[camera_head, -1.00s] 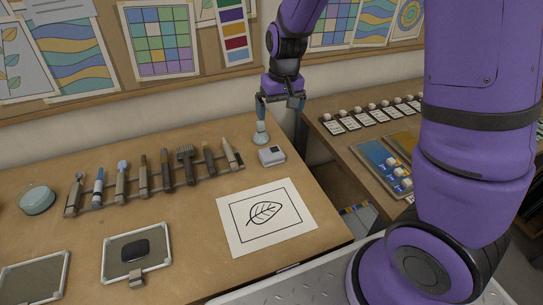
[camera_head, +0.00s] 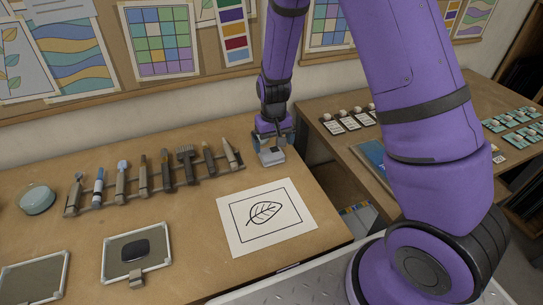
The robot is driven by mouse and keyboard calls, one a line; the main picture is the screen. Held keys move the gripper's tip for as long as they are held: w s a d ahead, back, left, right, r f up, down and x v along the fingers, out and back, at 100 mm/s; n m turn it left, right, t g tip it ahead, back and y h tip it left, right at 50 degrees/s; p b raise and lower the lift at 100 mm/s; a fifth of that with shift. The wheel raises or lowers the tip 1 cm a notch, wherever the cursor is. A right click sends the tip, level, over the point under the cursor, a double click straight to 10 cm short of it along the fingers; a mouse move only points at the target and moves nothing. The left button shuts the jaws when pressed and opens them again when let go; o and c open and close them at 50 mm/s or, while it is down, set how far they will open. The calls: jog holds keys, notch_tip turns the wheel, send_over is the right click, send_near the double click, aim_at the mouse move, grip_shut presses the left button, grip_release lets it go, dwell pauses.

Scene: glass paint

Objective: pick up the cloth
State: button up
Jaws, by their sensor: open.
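A small grey-and-white folded-looking pad (camera_head: 273,158), which I take for the cloth, lies near the table's back right corner. My gripper (camera_head: 271,145) points down right over it, with its fingers apart. The fingers hide the pad's upper part, and I cannot tell whether they touch it.
A rack of several brushes and tools (camera_head: 152,180) stands just left of my gripper. A sheet with a leaf drawing (camera_head: 266,216) lies in front. A framed panel with a dark pad (camera_head: 135,252) is at front left. A second table (camera_head: 325,138) stands to the right.

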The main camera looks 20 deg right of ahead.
aim_at(271, 153)
jog(key=shift+a+f, duration=0.15)
jog(key=shift+f, duration=1.05)
jog(key=shift+a+f, duration=0.1)
jog(key=shift+f, duration=1.05)
jog(key=shift+c, duration=0.2)
jog(key=shift+w, duration=0.1)
jog(key=c, duration=0.9)
